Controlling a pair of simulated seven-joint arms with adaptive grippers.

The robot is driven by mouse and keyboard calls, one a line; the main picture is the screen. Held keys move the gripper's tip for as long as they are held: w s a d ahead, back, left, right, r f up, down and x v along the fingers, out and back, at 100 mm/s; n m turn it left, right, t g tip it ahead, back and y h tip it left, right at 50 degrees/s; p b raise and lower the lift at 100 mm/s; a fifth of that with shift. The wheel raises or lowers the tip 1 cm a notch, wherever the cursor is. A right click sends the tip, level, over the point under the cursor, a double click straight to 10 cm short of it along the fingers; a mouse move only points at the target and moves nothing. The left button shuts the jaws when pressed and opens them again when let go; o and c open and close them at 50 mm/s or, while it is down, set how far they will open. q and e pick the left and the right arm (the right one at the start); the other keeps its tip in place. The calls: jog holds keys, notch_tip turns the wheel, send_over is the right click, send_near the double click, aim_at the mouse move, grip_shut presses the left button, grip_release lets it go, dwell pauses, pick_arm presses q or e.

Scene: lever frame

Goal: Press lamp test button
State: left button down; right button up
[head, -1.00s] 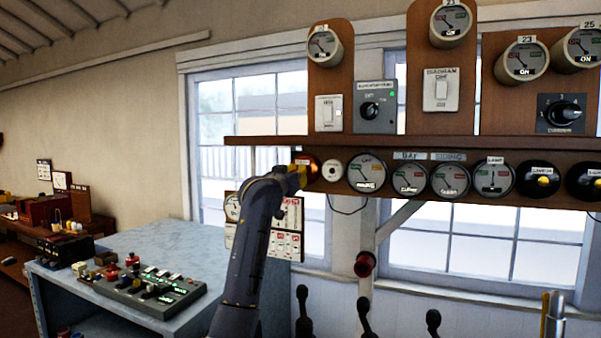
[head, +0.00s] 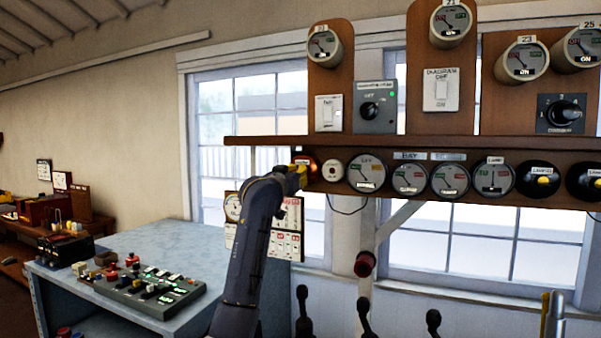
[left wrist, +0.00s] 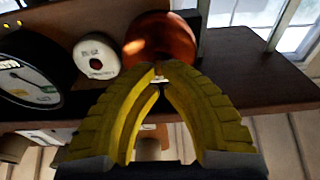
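A round white button-like fitting with a dark centre (head: 332,170) sits on the lower face of the wooden shelf. It also shows in the left wrist view (left wrist: 97,56); its lettering is too blurred to read. Directly left of it in the head view is a glowing amber-red lamp dome (head: 312,163), which shows in the left wrist view (left wrist: 160,36) just beyond my fingertips. My left gripper (left wrist: 159,68) has yellow fingers that converge with tips together, holding nothing visible. In the head view the left gripper (head: 298,172) partly covers the lamp. Contact with it cannot be told.
Several round gauges (head: 367,173) continue right along the shelf (head: 420,143). Switch panels stand above it. A blue-topped table (head: 170,250) with a control box stands at left.

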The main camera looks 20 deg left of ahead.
pick_arm(q)
jog(key=shift+w, duration=0.2)
dwell(0.6)
jog(key=shift+w+d, duration=0.1)
jog(key=shift+w, duration=0.65)
jog(key=shift+s, duration=0.8)
jog(key=s, duration=0.5)
jog(key=shift+a, duration=0.4)
